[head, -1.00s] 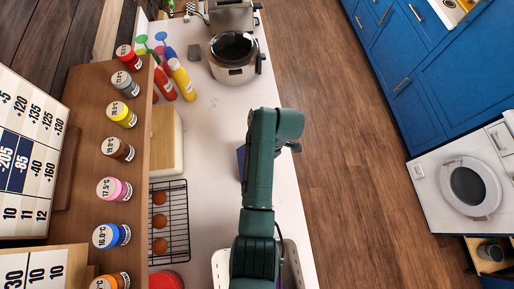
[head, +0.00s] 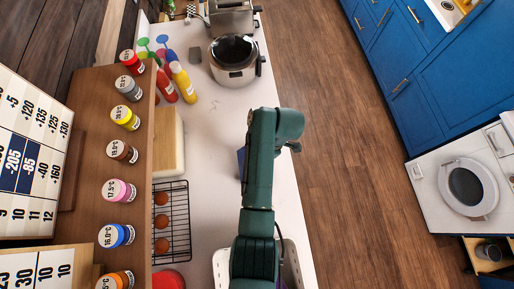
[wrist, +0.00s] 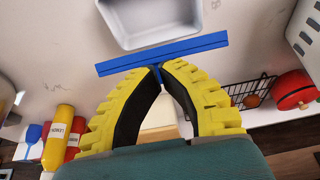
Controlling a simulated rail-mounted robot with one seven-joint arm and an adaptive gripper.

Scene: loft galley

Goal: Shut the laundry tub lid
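The laundry tub is the pale, shallow container (wrist: 152,20) at the top of the wrist view. Its blue lid (wrist: 205,45) shows nearly edge-on as a long slanted bar in front of the tub, which looks open. My gripper (wrist: 159,72) has yellow ridged fingers with dark inner pads. The fingertips are closed together at the lid's middle, with a narrow blue piece of the lid between them. In the head view only a small blue part of the lid (head: 240,160) shows beside my green arm, which hides the rest and the gripper.
A white basket (head: 221,268) stands on the counter near the bottom of the head view. A wire rack (head: 179,235) with brown eggs, a shelf of jars (head: 90,160), bottles (head: 181,80) and a pot (head: 233,72) line the counter. The wooden floor to the right is clear.

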